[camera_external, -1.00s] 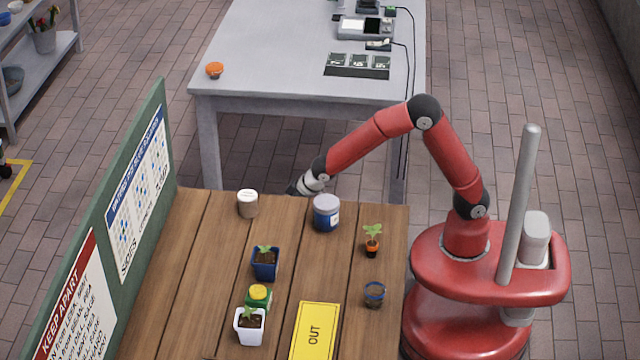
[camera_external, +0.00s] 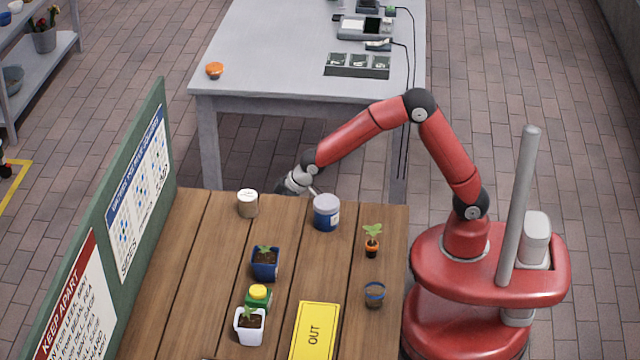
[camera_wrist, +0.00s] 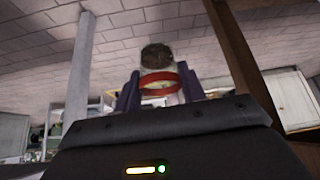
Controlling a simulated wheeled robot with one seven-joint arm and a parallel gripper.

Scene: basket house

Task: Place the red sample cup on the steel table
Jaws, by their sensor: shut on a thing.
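The red sample cup (camera_wrist: 160,75) shows in the wrist view as a small cup with a red band and something brown at its end. It sits between the two dark fingers of my gripper (camera_external: 287,190), which are shut on it. In the external view my gripper is just past the far edge of the wooden table, between that table and the steel table. The cup cannot be made out there. The grey steel table (camera_external: 270,60) stands at the back, beyond my gripper.
An orange-topped item (camera_external: 214,70) sits at the steel table's front left. Black trays (camera_external: 357,66) and devices (camera_external: 362,27) are on its right. The steel table's middle is clear.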

